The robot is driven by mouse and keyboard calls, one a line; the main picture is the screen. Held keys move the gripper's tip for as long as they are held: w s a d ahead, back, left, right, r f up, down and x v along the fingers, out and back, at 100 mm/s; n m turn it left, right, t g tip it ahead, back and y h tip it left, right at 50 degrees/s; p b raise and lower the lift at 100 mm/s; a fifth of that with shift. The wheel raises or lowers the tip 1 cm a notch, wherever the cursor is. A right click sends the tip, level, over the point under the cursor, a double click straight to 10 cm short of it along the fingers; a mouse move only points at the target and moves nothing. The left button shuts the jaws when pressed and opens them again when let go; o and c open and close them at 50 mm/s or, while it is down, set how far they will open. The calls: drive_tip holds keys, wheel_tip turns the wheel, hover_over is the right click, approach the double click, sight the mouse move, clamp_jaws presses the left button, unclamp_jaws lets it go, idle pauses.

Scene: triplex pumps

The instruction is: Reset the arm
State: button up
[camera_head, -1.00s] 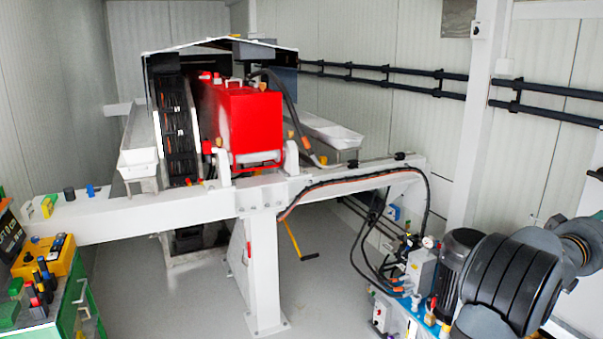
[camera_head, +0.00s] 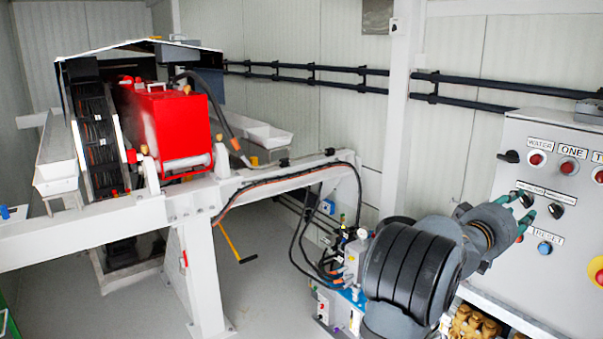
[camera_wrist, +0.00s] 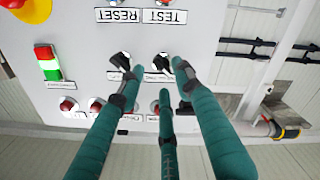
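My gripper (camera_head: 524,209) has teal fingers and is in front of the grey control panel (camera_head: 525,135) at the right in the head view. In the wrist view my gripper (camera_wrist: 157,84) has its three fingers spread apart, with nothing held between them. The fingertips are close to two black selector knobs (camera_wrist: 121,62); contact cannot be told. The wrist view shows the panel upside down. A RESET label (camera_head: 550,238) sits above a blue button (camera_head: 545,248), below the gripper in the head view. The RESET label also shows in the wrist view (camera_wrist: 125,15).
Red buttons (camera_head: 536,160) line the panel's upper part. A red emergency stop on yellow (camera_head: 598,275) is at its right edge. A red and green lamp (camera_wrist: 47,64) shows in the wrist view. A red machine (camera_head: 172,125) stands on a white beam (camera_head: 110,222) at left.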

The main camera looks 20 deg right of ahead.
sight(525, 203)
drive_tip(key=x, duration=0.3)
drive_tip(key=shift+d+r, duration=0.15)
drive_tip(key=shift+r, duration=0.05)
drive_tip(key=shift+w+d+f+m, duration=0.2)
drive_tip(key=shift+d+m, duration=0.15)
drive_tip(key=shift+m, duration=0.15)
drive_tip(key=shift+d+m+b, duration=0.15)
drive_tip(key=shift+m+b, duration=0.15)
drive_tip(key=shift+m, duration=0.4)
drive_tip(key=m, duration=0.4)
drive_tip(key=shift+s+a, duration=0.1)
drive_tip(key=shift+a, duration=0.2)
drive_tip(key=m, duration=0.3)
drive_tip(key=shift+d+m, duration=0.2)
drive_tip(key=shift+m, duration=0.2)
drive_tip(key=m+p, duration=0.1)
drive_tip(key=m, duration=0.2)
drive_tip(key=shift+a+p, duration=0.1)
drive_tip(key=shift+p, duration=0.2)
drive_tip(key=m+p, duration=0.3)
drive_tip(key=m, duration=0.1)
drive_tip(key=shift+m, duration=0.4)
drive_tip(key=shift+b+v, duration=1)
drive_tip(key=shift+v, duration=0.8)
